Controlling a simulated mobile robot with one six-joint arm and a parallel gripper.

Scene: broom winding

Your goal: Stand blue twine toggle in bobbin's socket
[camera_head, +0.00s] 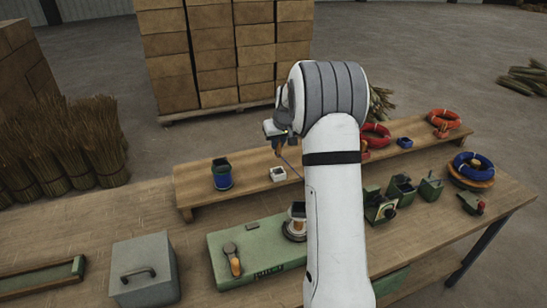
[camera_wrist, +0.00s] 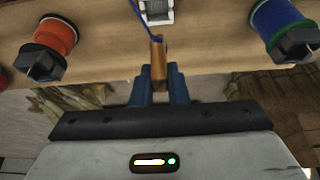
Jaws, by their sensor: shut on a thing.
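My gripper (camera_wrist: 158,85) is shut on a wooden toggle (camera_wrist: 158,60) with blue twine (camera_wrist: 138,12) leading off its end. In the head view, my gripper (camera_head: 279,140) is above the raised wooden shelf, left of my arm, and the toggle is small and hard to make out. The blue bobbin (camera_head: 222,178) stands upright on the shelf to the left, with a dark socketed top. The wrist view shows it at the upper right (camera_wrist: 283,22), apart from the toggle. A white block (camera_head: 278,174) with a dark top lies on the shelf near the toggle.
An orange bobbin (camera_wrist: 54,35) with a dark top shows in the wrist view. In front of the shelf are a green case (camera_head: 255,258), a grey box (camera_head: 145,265) and several green parts (camera_head: 380,208). Rope coils (camera_head: 472,167) lie at the right. Shelf space between blue bobbin and white block is clear.

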